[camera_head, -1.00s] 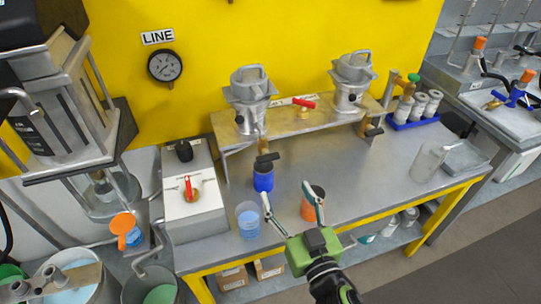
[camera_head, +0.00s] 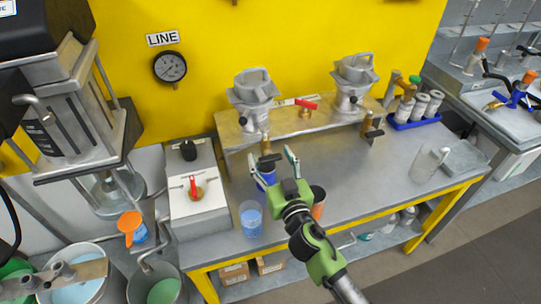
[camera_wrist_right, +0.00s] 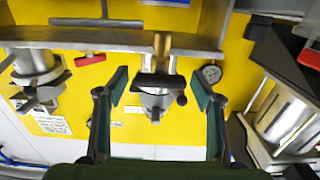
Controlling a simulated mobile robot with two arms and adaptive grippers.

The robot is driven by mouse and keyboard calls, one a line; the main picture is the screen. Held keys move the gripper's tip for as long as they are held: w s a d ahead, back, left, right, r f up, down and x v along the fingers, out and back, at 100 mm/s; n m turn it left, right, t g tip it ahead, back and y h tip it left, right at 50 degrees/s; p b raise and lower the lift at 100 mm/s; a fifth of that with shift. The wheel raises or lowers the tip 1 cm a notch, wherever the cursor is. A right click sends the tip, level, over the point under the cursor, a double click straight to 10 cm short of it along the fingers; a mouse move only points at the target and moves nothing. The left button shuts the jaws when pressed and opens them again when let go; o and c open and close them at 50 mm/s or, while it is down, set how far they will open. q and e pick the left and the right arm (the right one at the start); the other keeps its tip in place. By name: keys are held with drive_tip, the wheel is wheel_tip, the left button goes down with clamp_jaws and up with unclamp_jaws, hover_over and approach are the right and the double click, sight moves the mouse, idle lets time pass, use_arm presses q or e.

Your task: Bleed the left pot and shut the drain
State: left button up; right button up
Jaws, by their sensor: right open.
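The left pot (camera_head: 252,98) is a grey metal vessel on the raised shelf. Its brass drain (camera_head: 265,145) hangs below the shelf with a black handle (camera_head: 269,158) across it. A blue cup (camera_head: 266,180) stands under the drain, partly hidden by my right gripper. My right gripper (camera_head: 272,161) is open, its fingers around the drain's front. In the right wrist view, the black handle (camera_wrist_right: 158,79) appears between the spread fingers (camera_wrist_right: 160,88), with no contact visible. My left gripper is not in view.
A similar right pot (camera_head: 354,85) stands on the same shelf (camera_head: 310,121). A red-handled valve (camera_head: 305,106) sits between the pots. A clear cup of blue liquid (camera_head: 251,216) and an orange cup (camera_head: 318,205) flank my arm.

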drive_tip(key=shift+w, duration=0.1)
drive_tip(key=shift+c, duration=0.3)
drive_tip(key=c, duration=1.1)
drive_tip(key=shift+o, duration=0.2)
drive_tip(key=shift+n, duration=0.3)
drive_tip(key=n, duration=0.3)
drive_tip(key=shift+a+n, duration=0.15)
drive_tip(key=shift+n, duration=0.25)
drive_tip(key=n, duration=0.4)
drive_tip(key=shift+n, duration=0.3)
drive_tip(key=n, duration=0.4)
drive_tip(key=shift+a+f, duration=0.1)
drive_tip(key=shift+f+n, duration=0.15)
drive_tip(key=shift+n, duration=2.35)
